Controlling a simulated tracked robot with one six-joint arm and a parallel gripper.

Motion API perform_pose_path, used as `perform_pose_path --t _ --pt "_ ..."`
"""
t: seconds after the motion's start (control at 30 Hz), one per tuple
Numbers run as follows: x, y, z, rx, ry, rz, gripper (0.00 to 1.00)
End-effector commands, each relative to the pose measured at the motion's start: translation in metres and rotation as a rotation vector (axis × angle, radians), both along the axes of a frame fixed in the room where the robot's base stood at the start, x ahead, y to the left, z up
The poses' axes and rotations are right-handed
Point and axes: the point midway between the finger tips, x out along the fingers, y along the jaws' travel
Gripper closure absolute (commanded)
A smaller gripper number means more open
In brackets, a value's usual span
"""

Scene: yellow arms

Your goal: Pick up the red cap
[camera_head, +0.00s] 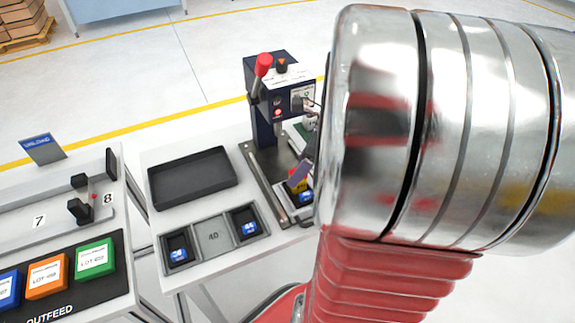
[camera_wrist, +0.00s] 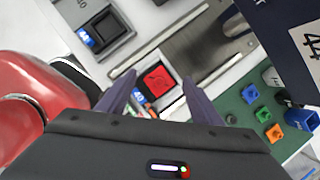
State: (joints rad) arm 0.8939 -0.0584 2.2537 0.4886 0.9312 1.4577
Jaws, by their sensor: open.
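The red cap (camera_wrist: 158,79) is a small red square in a dark holder with a blue label (camera_wrist: 139,97), in the middle of the wrist view. My gripper (camera_wrist: 160,88) is open, with one purple finger to each side of the cap in that view. I cannot tell how high the fingers are above it. In the head view my gripper (camera_head: 299,174) is partly hidden behind my arm, over the dark plate of the press.
The press (camera_head: 268,95) with its red-knobbed lever stands behind. A green board (camera_wrist: 262,112) with several small coloured pieces lies right of the cap. On the bench are an empty black tray (camera_head: 192,178) and a grey holder (camera_head: 213,237) marked 40 between two blue-labelled slots.

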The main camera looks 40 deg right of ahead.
Motion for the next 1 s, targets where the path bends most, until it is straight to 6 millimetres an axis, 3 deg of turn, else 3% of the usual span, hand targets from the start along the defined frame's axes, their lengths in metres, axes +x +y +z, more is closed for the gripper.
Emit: perform_pose_path --t 0.23,0.73,1.0 --pt "-0.0001 -0.0002 0.0002 0.000 0.000 0.000 0.42" --pt "-0.0001 -0.0003 0.0003 0.000 0.000 0.000 0.77" --pt "-0.0001 -0.0003 0.0012 -0.001 0.000 0.000 0.79"
